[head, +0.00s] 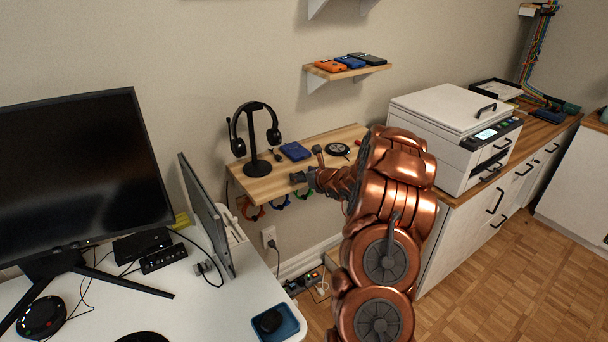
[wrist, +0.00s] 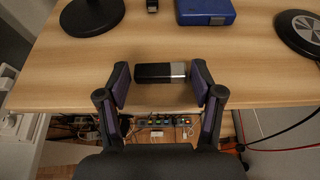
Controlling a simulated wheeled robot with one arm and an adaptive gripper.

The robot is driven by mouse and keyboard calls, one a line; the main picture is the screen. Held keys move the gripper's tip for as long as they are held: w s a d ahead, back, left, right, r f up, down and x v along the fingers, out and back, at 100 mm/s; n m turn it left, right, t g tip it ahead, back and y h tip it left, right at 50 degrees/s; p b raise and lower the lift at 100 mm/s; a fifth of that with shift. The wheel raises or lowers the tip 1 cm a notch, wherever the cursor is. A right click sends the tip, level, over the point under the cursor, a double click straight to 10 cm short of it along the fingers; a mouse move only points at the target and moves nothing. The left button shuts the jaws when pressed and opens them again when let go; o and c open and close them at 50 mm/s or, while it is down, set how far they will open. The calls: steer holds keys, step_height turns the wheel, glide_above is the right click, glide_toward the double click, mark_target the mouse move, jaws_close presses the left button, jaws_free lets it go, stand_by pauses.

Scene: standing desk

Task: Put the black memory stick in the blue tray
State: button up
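The black memory stick (wrist: 160,72), with a silver end at its right, lies on the wooden shelf close to its front edge. My gripper (wrist: 161,82) is open, with one finger to either side of the stick. A narrow gap shows at the left finger; the right finger is very close to the silver end, and I cannot tell whether it touches. In the head view my gripper (head: 301,178) is at the shelf's front edge and the stick cannot be made out. The blue tray (head: 288,329) is on the white desk at the bottom, with a dark rounded object (head: 270,320) in it.
The shelf (head: 325,140) also holds a headphone stand (head: 257,167), a blue case (head: 295,151), a small dark item (head: 277,155) and a round black device (head: 338,149). A monitor (head: 208,215) stands on the desk behind the tray. A printer (head: 455,135) is at right.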

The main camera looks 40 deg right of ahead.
steer(key=shift+o, duration=1)
